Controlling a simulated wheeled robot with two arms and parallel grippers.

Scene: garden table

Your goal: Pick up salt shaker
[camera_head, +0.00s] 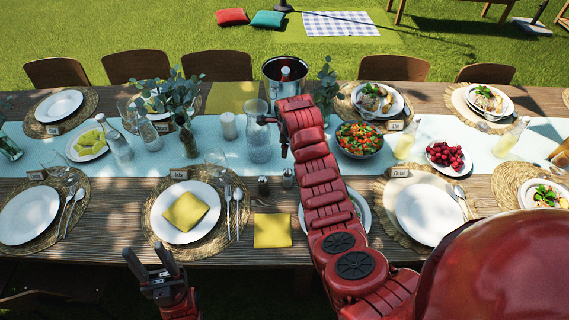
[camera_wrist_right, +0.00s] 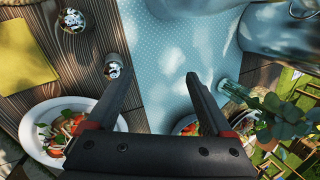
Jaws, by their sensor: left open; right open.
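Two small shakers with metal tops stand on the wooden table near the runner. The darker one (camera_head: 263,186) is left of the lighter one (camera_head: 287,178), which looks like the salt shaker. In the right wrist view the likely salt shaker (camera_wrist_right: 113,66) shows just left of the left fingertip, and the other shaker (camera_wrist_right: 70,18) is further up and left. My right gripper (camera_wrist_right: 158,69) is open and empty above the runner; contact with the shaker cannot be seen. My left gripper (camera_head: 152,268) is open and empty in front of the table edge.
A glass carafe (camera_head: 258,140) and a white candle (camera_head: 228,126) stand close to my right gripper. A salad bowl (camera_head: 359,139) is to the right. A yellow napkin (camera_head: 272,231) lies nearer the front edge. A food plate (camera_wrist_right: 50,110) partly hides behind my right arm.

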